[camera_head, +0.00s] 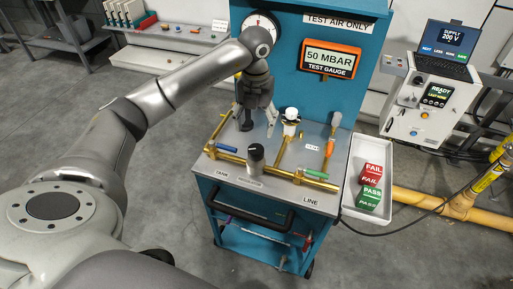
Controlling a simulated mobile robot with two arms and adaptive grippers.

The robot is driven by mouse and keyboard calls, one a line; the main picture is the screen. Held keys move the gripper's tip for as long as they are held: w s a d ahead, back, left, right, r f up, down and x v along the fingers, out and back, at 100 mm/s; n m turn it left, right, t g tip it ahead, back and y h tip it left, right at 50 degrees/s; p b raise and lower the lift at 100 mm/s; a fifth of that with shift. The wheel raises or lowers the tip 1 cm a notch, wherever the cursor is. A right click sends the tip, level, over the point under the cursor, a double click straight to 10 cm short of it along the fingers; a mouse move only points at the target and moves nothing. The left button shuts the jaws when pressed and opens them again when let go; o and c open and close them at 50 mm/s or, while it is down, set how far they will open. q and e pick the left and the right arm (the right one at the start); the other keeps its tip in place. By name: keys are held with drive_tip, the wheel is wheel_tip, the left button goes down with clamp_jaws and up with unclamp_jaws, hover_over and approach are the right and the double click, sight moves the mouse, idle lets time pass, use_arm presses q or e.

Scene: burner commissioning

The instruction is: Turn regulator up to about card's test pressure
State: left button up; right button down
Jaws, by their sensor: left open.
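The regulator (256,158) has a black upright knob on the brass line along the front of the cart's top. The orange test gauge (330,60) on the blue back panel reads 50 MBAR. My left gripper (258,129) points down with its fingers apart. It appears in the picture just above and behind the regulator knob, apart from it and empty. A round dial (262,26) on the panel is partly covered by my left arm; its reading is too small to tell. I cannot make out a card with a test pressure. My right gripper is not in view.
Green-handled (315,173) and orange-handled (329,149) valves and a white-topped fitting (291,121) stand on the cart top (210,166). A white tray (387,157) at right holds red FAIL and green PASS blocks. A white console (428,105) with a laptop stands beyond.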

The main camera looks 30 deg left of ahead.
sight(256, 148)
use_arm(q)
wheel_tip(256, 148, down, 10)
drive_tip(key=shift+d+f+p, duration=0.1)
drive_tip(key=shift+f+p, duration=0.1)
drive_tip(key=shift+p, duration=0.75)
drive_tip(key=shift+c, duration=0.4)
drive_tip(key=c, duration=1)
